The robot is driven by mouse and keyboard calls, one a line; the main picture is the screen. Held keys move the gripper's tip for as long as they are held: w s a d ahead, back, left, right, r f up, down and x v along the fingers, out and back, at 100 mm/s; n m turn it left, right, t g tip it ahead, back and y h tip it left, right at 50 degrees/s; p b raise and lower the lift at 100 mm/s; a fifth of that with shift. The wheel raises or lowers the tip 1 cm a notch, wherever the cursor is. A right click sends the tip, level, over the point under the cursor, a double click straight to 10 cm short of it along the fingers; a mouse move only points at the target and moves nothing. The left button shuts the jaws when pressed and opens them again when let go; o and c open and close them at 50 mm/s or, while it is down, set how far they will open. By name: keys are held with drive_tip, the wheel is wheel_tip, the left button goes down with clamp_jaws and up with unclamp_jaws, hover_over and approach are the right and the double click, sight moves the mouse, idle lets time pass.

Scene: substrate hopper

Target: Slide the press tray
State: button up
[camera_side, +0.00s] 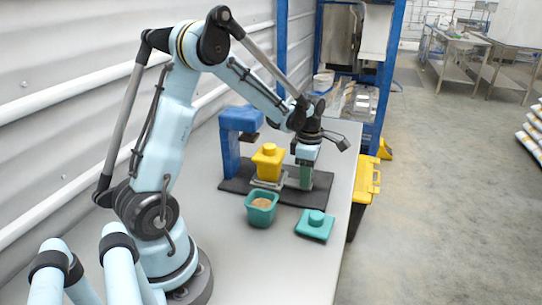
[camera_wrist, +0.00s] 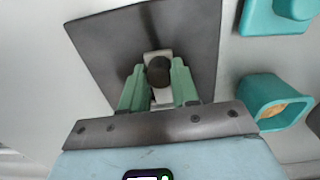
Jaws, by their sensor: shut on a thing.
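In the side view, the pale press tray (camera_side: 268,184) lies on a dark base plate (camera_side: 235,186) and carries a yellow container with a knobbed lid (camera_side: 267,160). The blue press (camera_side: 231,150) stands at the plate's back left, its head beside and above the yellow container. My gripper (camera_side: 305,181) points down at the tray's right end. In the wrist view, its green fingers (camera_wrist: 158,85) are closed around a dark round knob (camera_wrist: 158,70) on a pale piece of the tray. The yellow container is not visible in the wrist view.
A teal pot (camera_side: 261,217) with brown substrate and a teal knobbed lid (camera_side: 314,227) stand in front of the plate. The table's right edge is close, with a yellow crate (camera_side: 366,180) beyond it. The table's front is clear.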

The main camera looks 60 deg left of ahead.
drive_tip(key=shift+w+d, duration=1.4)
drive_tip(key=shift+w, duration=0.1)
drive_tip(key=o, duration=0.7)
wheel_tip(320, 180, up, 7)
drive_tip(key=shift+s, duration=0.1)
